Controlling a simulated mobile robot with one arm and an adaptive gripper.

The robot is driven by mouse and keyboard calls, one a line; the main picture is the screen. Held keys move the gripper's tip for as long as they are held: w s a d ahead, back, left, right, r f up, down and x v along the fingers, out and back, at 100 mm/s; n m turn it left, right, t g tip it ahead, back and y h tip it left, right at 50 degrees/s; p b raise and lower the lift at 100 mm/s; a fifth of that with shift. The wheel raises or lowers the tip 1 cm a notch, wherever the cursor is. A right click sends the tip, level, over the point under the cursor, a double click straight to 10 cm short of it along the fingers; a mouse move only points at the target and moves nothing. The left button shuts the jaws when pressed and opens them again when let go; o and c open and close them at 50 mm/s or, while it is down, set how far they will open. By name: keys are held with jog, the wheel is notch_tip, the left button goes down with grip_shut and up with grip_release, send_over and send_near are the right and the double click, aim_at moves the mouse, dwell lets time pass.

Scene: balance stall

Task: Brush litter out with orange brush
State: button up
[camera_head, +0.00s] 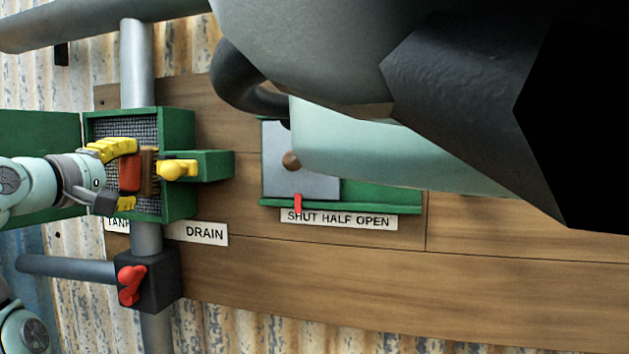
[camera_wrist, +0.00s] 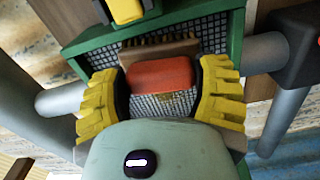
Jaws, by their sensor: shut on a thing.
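The orange brush (camera_head: 130,172) is between the yellow fingers of my gripper (camera_head: 122,176), which is shut on it. In the wrist view the brush (camera_wrist: 160,74) has an orange-red grip and a brown block with bristles along its far edge. The brush is at the mesh inside the open green box (camera_head: 178,128). In the wrist view the grey mesh (camera_wrist: 215,35) shows around the brush. Some yellow-brown specks, possibly litter (camera_wrist: 180,104), show on the mesh below the brush. The mesh directly behind the brush and fingers is hidden.
A yellow knob (camera_head: 177,168) sits on a green side part right of the brush. A red valve handle (camera_head: 131,285) is below on the grey pipe. A grey sliding plate (camera_head: 320,185) is above the "SHUT HALF OPEN" label. My own arm covers the upper right.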

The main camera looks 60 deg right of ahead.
jog(key=shift+r, duration=0.5)
jog(key=shift+w+a+p, duration=0.5)
jog(key=shift+w+a, duration=0.1)
jog(key=shift+w, duration=1.1)
jog(key=shift+w+a+p, duration=0.5)
jog(key=shift+w+a, duration=0.05)
jog(key=shift+w, duration=1.15)
jog(key=shift+w+a+p, duration=0.5)
jog(key=shift+w+a, duration=0.1)
jog(key=shift+w, duration=1.1)
jog(key=shift+w+a, duration=0.1)
jog(key=shift+w, duration=0.15)
jog(key=shift+s+d+r+b, duration=0.15)
jog(key=shift+s+d+b, duration=0.5)
jog(key=shift+s, duration=0.95)
jog(key=shift+s+d+r+b, duration=0.15)
jog(key=shift+s+d+b, duration=0.5)
jog(key=shift+s, duration=0.9)
jog(key=shift+s+d+r+b, duration=0.15)
jog(key=shift+s+d+b, duration=0.5)
jog(key=shift+s, duration=0.95)
jog(key=shift+s+r+b, duration=0.15)
jog(key=shift+s+b, duration=0.3)
jog(key=shift+s, duration=0.15)
